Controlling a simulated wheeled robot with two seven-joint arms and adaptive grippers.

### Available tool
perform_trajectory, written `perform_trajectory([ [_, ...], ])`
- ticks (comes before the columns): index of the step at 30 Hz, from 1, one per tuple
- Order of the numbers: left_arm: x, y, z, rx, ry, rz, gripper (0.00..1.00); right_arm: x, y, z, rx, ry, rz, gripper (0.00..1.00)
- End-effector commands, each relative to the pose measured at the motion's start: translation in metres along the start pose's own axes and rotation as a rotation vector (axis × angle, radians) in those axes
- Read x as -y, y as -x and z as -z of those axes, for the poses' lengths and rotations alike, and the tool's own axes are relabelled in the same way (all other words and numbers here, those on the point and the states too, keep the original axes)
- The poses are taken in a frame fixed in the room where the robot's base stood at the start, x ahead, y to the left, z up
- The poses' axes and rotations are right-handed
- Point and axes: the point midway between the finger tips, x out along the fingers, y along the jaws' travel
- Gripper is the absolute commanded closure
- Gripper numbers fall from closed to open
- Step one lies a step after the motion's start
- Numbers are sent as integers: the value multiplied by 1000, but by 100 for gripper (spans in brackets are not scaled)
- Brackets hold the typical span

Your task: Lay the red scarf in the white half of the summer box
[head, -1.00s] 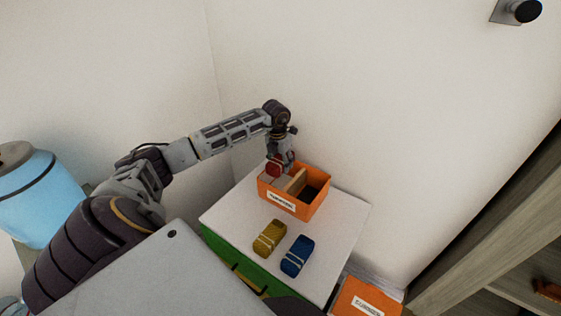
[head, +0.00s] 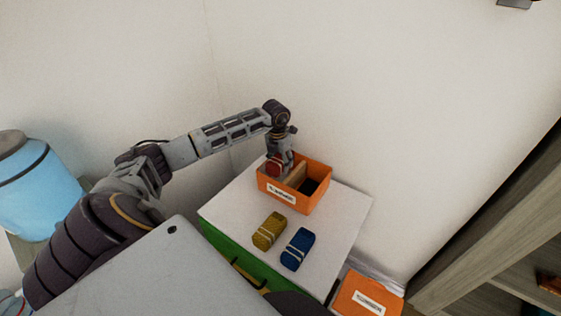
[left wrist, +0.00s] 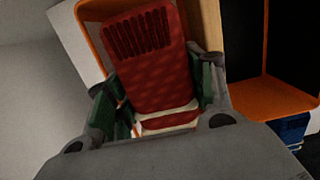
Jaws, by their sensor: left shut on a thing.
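The red scarf (head: 274,168), a folded bundle with a fringe and pale bands, is held in my left gripper (head: 279,162). In the left wrist view the scarf (left wrist: 150,65) sits between the two green-sided fingers of my left gripper (left wrist: 160,100), which is shut on it. The orange box (head: 297,204) has a wooden divider (head: 297,176). The scarf is at the left compartment, its lower part seemingly below the rim. The right compartment (head: 309,186) is dark inside. The left compartment's floor is mostly hidden, and I cannot tell whether the scarf touches it. My right gripper is out of view.
A mustard bundle (head: 269,231) and a blue bundle (head: 298,250) lie on the white top (head: 345,215) in front of the box. A second labelled orange box (head: 366,296) is lower right. Walls stand close behind. A blue canister (head: 38,190) is far left.

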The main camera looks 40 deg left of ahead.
Motion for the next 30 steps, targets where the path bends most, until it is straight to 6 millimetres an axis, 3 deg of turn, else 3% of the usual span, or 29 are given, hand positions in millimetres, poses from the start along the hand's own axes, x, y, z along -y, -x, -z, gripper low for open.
perform_trajectory([
  [9, 0, 0, 0, 0, 0, 0, 72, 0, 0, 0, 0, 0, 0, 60],
  [10, 0, 0, 0, 0, 0, 0, 43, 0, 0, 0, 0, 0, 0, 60],
  [15, 0, 0, 0, 0, 0, 0, 22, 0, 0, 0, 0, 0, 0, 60],
  [30, -1, 5, 0, 0, 1, -1, 22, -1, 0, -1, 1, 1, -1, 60],
])
